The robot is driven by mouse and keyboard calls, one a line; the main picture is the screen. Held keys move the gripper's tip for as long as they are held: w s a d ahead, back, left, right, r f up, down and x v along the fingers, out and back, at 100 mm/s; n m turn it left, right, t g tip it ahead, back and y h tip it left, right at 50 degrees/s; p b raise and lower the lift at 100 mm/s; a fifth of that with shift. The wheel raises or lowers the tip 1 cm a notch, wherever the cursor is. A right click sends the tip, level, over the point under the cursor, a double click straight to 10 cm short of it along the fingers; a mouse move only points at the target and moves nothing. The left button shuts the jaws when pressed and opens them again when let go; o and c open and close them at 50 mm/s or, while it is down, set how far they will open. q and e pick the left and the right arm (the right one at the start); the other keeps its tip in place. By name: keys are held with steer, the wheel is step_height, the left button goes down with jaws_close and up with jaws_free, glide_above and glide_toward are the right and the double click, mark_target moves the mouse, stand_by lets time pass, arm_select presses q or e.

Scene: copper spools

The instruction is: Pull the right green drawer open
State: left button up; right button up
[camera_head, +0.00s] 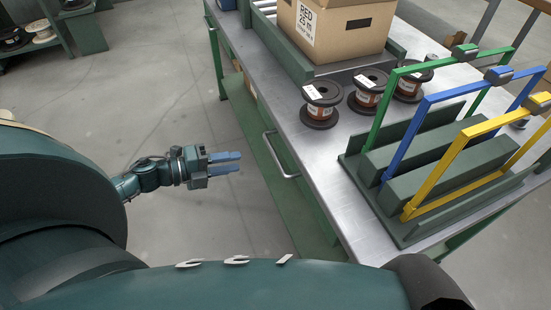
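The workbench's long side faces my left arm, with a green drawer front under the metal top. Its grey bar handle (281,157) is at the nearer, right-hand part of that side, and the drawer looks shut. Another grey handle (212,26) is farther along the same side. My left gripper (226,162) is over the floor, left of the nearer handle and apart from it. Its two blue fingers point right towards the bench, with a narrow gap and nothing between them. My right gripper is not in view.
The bench top (318,165) holds several dark spools with copper wire, such as one spool (320,104), a cardboard box (335,30) and a green rack (420,229) with coloured frames. A green lower shelf (262,140) juts out below the drawers. The floor (150,90) around my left gripper is clear.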

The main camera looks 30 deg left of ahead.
mark_target(275, 154)
arm_select(q)
steer(key=x, duration=1.2)
steer(key=shift+w+d+r, duration=0.1)
steer(key=shift+w+d, duration=0.05)
steer(key=shift+d, duration=0.05)
jaws_close()
